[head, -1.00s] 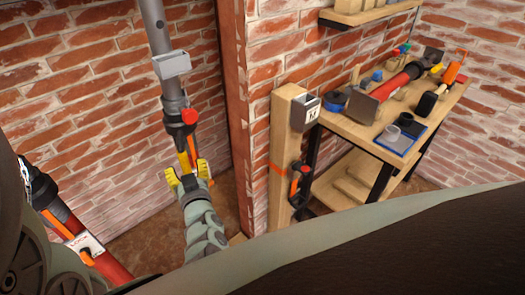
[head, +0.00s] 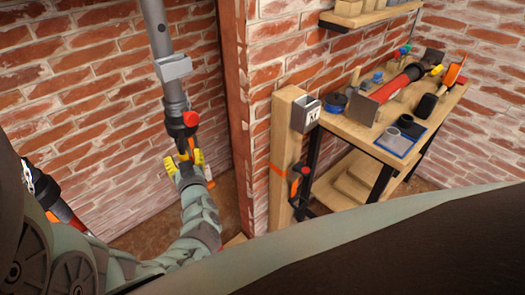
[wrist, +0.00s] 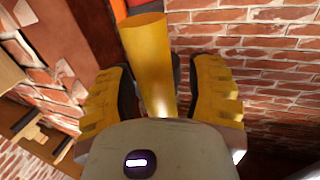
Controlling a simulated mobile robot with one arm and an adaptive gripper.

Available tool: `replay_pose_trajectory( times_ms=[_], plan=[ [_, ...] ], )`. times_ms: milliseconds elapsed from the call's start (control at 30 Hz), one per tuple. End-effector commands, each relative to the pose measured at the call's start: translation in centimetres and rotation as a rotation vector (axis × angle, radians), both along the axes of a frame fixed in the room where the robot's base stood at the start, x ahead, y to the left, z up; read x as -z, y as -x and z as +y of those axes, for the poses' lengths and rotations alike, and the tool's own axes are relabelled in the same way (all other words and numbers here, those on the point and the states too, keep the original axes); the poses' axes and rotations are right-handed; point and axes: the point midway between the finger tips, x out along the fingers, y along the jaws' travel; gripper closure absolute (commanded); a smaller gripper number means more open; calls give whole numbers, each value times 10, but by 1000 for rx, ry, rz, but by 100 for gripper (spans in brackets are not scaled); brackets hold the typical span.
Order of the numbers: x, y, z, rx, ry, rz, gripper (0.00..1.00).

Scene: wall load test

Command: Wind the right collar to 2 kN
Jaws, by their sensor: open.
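A grey vertical prop (head: 172,88) stands near the brick wall in the head view, with a dark collar (head: 181,124) and a red knob on it. In the wrist view the yellow handle (wrist: 149,62) runs between the two yellow fingers. My gripper (head: 184,162) is open around the handle's lower part, one finger on each side; the wrist view shows gaps between the pads (wrist: 160,88) and the handle. The load reading is not legible in either view.
A red prop (head: 68,214) is partly hidden by my arm at lower left. A wooden post (head: 285,150) with a grey box (head: 306,113) stands right of the wall corner. A workbench (head: 352,131) with several tools stands at right.

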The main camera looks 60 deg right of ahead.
Motion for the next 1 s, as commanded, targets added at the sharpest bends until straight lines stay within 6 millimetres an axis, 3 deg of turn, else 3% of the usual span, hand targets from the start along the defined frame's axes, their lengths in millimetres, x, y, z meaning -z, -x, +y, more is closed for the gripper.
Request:
replay_pose_trajectory(
  times_ms=[67, 500, 1000],
  plan=[
    [0, 1, -1, 3, 0, 0, 56],
    [0, 1, -1, 2, 0, 0, 100],
    [-1, 0, 0, -1, 1, -2, 100]
  ],
)
